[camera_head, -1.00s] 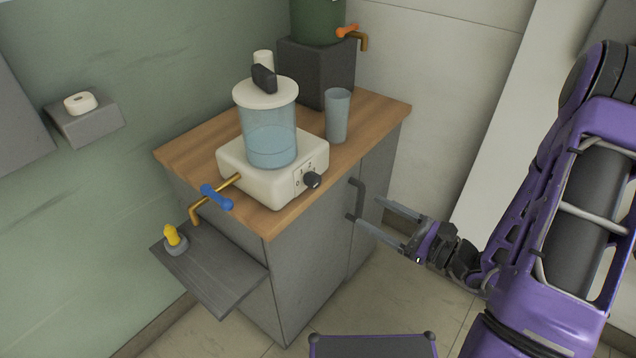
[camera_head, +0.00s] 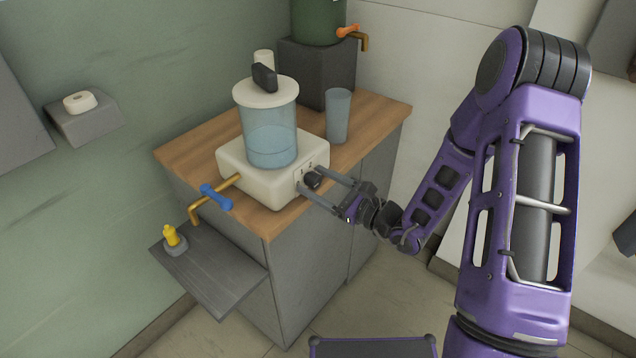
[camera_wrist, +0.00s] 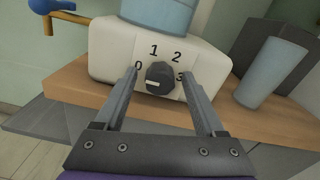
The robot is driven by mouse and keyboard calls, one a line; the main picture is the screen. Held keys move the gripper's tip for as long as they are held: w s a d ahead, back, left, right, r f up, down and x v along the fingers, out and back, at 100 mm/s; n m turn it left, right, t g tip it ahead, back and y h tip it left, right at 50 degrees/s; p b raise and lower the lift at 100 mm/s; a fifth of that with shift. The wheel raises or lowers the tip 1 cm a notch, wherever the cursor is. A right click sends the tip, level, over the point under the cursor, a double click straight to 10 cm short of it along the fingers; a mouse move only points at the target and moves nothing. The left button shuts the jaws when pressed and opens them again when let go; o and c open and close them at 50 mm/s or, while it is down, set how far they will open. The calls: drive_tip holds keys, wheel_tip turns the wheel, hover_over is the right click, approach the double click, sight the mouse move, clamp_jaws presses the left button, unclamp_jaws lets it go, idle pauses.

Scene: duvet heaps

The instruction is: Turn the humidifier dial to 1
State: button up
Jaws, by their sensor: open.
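The humidifier (camera_head: 262,186) has a white base with a clear blue water tank (camera_head: 270,130) and stands on the wooden cabinet top. Its dark round dial (camera_head: 312,180) is on the front face. In the wrist view the dial (camera_wrist: 160,78) has the numbers 0, 1, 2 and 3 around it, with 0 at left and 1 at upper left. A pale mark shows on the dial's lower left part. My gripper (camera_head: 310,178) is open, with one finger on each side of the dial and visible gaps. How deep the fingertips reach is unclear.
A blue-handled brass tap (camera_head: 216,197) sticks out left of the base. A grey-blue cup (camera_head: 338,116) stands behind at right. A yellow item (camera_head: 171,236) sits on the lower grey shelf (camera_head: 212,270). The cabinet's wooden edge (camera_wrist: 75,92) lies close below the dial.

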clamp_jaws()
idle(0.3)
drive_tip(key=shift+r+m+p, duration=0.1)
drive_tip(key=shift+m+p, duration=0.2)
drive_tip(key=shift+p, duration=0.05)
drive_tip(key=shift+r+m+p, duration=0.1)
drive_tip(key=shift+m+p, duration=0.8)
drive_tip(key=shift+m, duration=0.1)
drive_tip(key=m+p, duration=0.3)
drive_tip(key=shift+m, duration=0.3)
drive_tip(key=m+p, duration=0.3)
drive_tip(key=m, duration=0.1)
drive_tip(key=shift+s+m+p, duration=0.1)
drive_tip(key=shift+m+p, duration=0.45)
drive_tip(key=shift+m, duration=0.15)
drive_tip(key=shift+f, duration=0.2)
